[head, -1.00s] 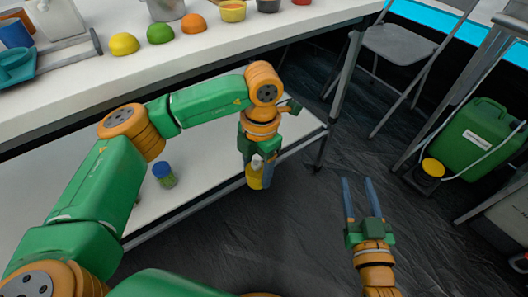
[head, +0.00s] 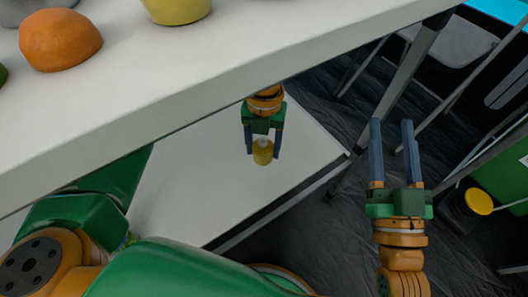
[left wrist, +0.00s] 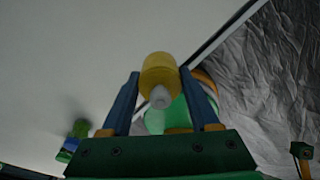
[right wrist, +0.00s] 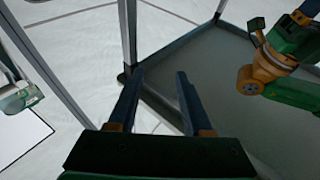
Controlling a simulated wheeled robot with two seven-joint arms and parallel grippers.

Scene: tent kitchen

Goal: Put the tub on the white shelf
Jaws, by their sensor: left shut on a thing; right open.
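The tub is a small yellow cylinder (head: 263,155) with a pale cap. My left gripper (head: 263,146) is shut on it, one finger on each side. The tub also shows between the fingers in the left wrist view (left wrist: 158,70), cap toward the camera. In the head view the tub is over the white shelf (head: 195,190), the low surface under the counter. I cannot tell whether it touches the shelf. My right gripper (head: 392,132) is open and empty, out over the dark floor to the right of the shelf.
The white counter (head: 200,85) hangs above the shelf, with an orange (head: 60,40) and a yellow bowl (head: 177,8) on it. A green and blue jar (left wrist: 76,136) stands on the shelf in the left wrist view. The shelf around the tub is clear.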

